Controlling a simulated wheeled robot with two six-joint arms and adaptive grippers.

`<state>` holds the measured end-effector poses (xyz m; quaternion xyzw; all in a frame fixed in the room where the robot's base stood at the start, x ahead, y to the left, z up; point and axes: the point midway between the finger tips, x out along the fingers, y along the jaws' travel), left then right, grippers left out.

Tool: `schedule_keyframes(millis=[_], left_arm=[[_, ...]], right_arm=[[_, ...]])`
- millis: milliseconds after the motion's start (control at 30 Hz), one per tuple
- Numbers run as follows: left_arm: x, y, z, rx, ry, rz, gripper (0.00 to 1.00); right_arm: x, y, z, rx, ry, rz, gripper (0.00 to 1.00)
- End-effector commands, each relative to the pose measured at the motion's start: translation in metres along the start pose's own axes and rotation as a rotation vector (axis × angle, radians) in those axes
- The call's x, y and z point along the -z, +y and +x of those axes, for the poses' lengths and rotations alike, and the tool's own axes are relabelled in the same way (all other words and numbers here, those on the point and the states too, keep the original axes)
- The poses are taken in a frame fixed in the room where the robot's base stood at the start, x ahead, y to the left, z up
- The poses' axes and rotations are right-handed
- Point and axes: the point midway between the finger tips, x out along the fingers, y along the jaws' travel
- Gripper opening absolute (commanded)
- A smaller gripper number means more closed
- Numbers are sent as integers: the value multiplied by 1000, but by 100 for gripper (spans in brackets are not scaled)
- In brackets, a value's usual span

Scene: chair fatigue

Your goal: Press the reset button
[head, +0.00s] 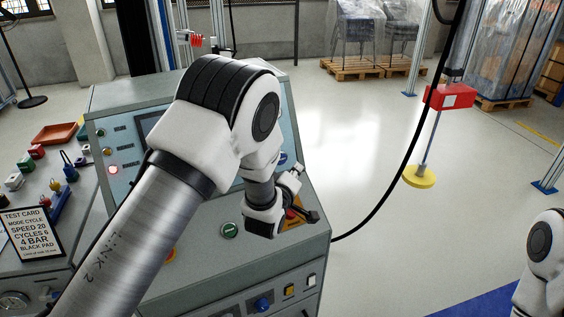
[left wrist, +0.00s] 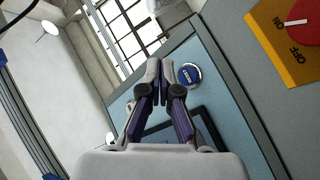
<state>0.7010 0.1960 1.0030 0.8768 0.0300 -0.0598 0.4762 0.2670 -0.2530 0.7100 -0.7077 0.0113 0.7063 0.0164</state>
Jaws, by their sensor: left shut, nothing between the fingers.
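A round blue button (left wrist: 189,74) with a light ring sits on the sloped console panel in the left wrist view; its label is too small to read. It seems to be the blue button (head: 283,158) partly hidden behind my left arm in the head view. My left gripper (left wrist: 160,69) is shut and empty, its fingertips just left of the button in the left wrist view. Whether they touch it I cannot tell. In the head view the left gripper (head: 304,200) is over the console's right side. My right gripper is out of view; only part of that arm shows.
A red ON/OFF rotary switch (left wrist: 298,12) on a yellow plate is close to the left gripper. A green button (head: 229,230) is on the console top. A screen (left wrist: 185,130) lies below the fingers. A black cable (head: 389,178) hangs at the right. Open floor lies beyond.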

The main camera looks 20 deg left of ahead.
Motion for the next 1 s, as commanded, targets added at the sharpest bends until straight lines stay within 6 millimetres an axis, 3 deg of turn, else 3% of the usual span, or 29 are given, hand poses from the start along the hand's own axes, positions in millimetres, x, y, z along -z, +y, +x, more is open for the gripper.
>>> schedule_keyframes(millis=[400,1000], left_arm=[[25,-26,35,0,0,-1,0],[26,-27,37,0,-1,1,0]], right_arm=[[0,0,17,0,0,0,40],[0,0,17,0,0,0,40]])
